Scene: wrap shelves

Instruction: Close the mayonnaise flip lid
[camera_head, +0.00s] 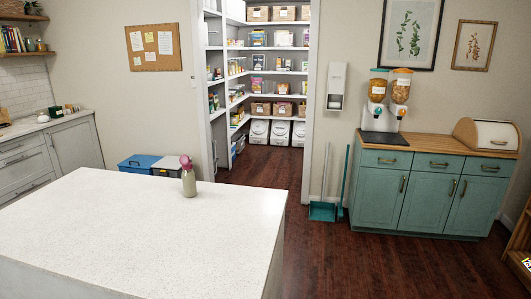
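A small bottle, which looks like the mayonnaise (189,182), stands upright on the white island counter (110,235), near its far edge. Its body is pale green-grey and its cap (186,162) is mauve-pink. The top of the cap looks raised and tilted, as if the flip lid is open, but it is too small to be sure. Neither of my grippers is in view, and nothing touches the bottle.
The counter around the bottle is clear. A blue bin (138,164) and a grey bin (168,166) stand behind it. Dark wooden floor (340,262) is free to the right, before a teal cabinet (425,200). A wooden unit (520,245) is at the right edge.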

